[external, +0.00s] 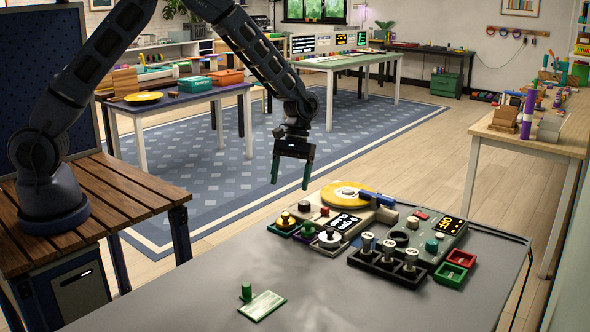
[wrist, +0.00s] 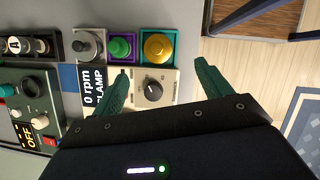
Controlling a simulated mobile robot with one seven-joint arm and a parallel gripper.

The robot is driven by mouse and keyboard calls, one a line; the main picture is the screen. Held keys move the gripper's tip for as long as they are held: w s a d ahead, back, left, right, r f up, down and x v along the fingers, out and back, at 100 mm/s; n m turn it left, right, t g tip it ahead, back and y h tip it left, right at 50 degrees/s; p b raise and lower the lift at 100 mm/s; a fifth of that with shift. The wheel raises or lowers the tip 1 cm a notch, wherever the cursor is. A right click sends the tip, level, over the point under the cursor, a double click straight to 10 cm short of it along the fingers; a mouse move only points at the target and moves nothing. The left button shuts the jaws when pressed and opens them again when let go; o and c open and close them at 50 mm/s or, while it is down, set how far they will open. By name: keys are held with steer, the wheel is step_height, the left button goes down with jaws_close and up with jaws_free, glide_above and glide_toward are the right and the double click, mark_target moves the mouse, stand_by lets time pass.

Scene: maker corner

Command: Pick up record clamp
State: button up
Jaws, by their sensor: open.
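My gripper (external: 291,170) is open and empty, hanging above the table with its green fingers pointing down. In the wrist view my gripper (wrist: 163,76) has its fingers apart, with a cream unit between and beneath them. That unit has a black dial (wrist: 152,90) and a display reading "0 rpm" and "CLAMP" (external: 343,222). Beside it three small trays hold a gold round piece (wrist: 157,47), a green one (wrist: 122,47) and a silver one (wrist: 89,45). I cannot tell for certain which piece is the record clamp. A yellow disc (external: 350,193) lies behind the display.
A dark rack (external: 386,268) with several upright pieces, a grey-green unit reading "OFF" (external: 446,228) and red and green bins (external: 455,269) stand to the right. A green peg (external: 246,291) stands beside a pale green card (external: 262,305). The grey tabletop (external: 360,306) is clear in front.

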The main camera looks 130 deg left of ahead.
mark_target(286, 213)
steer(key=x, duration=0.5)
steer(key=shift+w+d+f, duration=0.1)
steer(key=shift+f, duration=0.15)
steer(key=shift+w+x, duration=0.1)
steer(key=shift+x, duration=1.15)
steer(key=shift+w+x, duration=0.15)
steer(key=shift+x, duration=1.15)
steer(key=c, duration=1.2)
